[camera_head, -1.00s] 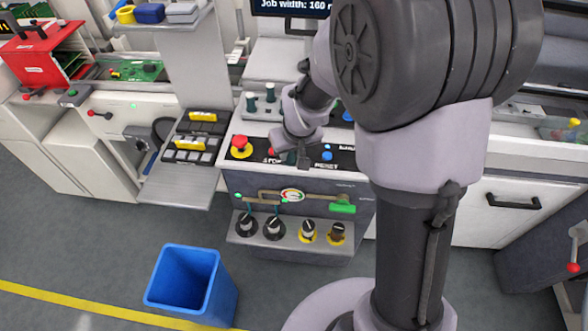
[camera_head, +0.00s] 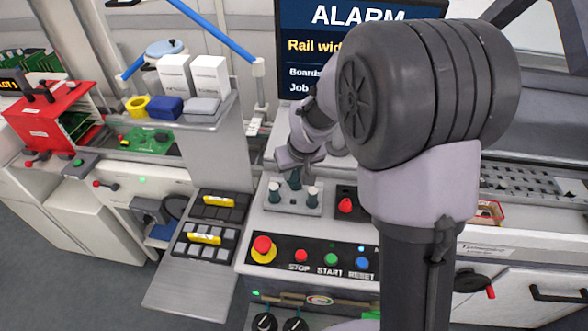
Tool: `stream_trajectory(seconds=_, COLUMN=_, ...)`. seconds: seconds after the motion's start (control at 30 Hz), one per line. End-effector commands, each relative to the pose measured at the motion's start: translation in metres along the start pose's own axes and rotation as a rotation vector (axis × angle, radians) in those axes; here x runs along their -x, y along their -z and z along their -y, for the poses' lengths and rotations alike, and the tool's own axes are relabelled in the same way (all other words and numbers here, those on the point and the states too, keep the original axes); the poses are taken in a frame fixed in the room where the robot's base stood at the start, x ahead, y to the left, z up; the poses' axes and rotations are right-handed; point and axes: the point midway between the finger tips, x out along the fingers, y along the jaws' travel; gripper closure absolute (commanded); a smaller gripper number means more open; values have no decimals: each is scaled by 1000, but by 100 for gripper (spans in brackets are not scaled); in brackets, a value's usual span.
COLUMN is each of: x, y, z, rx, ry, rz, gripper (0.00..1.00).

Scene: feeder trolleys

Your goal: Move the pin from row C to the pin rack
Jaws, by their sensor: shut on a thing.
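The pin rack (camera_head: 284,208) is a small light grey block on the machine top, left of my arm. Dark teal pins with pale collars stand in it, one at the left (camera_head: 274,191) and one at the right (camera_head: 312,195). My gripper (camera_head: 295,169) is over the rack, pointing down. It is shut on another dark teal pin (camera_head: 295,181), which shows just below the jaws between the standing pins. I cannot tell whether its lower end is in the rack. No row C label is readable.
A black panel with a red knob (camera_head: 345,205) is just right of the rack. Stop, start and reset buttons (camera_head: 330,259) are in front. The alarm screen (camera_head: 320,50) stands behind. A grey grid with small pegs (camera_head: 540,182) is at right.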

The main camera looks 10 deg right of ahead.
Motion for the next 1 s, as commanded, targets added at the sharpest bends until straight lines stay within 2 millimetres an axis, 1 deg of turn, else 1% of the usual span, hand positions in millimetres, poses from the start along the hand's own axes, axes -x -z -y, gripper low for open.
stream_trajectory(seconds=0.03, x=-7, y=-3, z=0, rx=0, ry=0, rz=0, gripper=100)
stream_trajectory(seconds=0.8, x=-78, y=-32, z=0, rx=0, ry=0, rz=0, gripper=100)
stream_trajectory(seconds=0.9, x=-85, y=-34, z=0, rx=0, ry=0, rz=0, gripper=100)
stream_trajectory(seconds=1.0, x=-86, y=-35, z=0, rx=0, ry=0, rz=0, gripper=100)
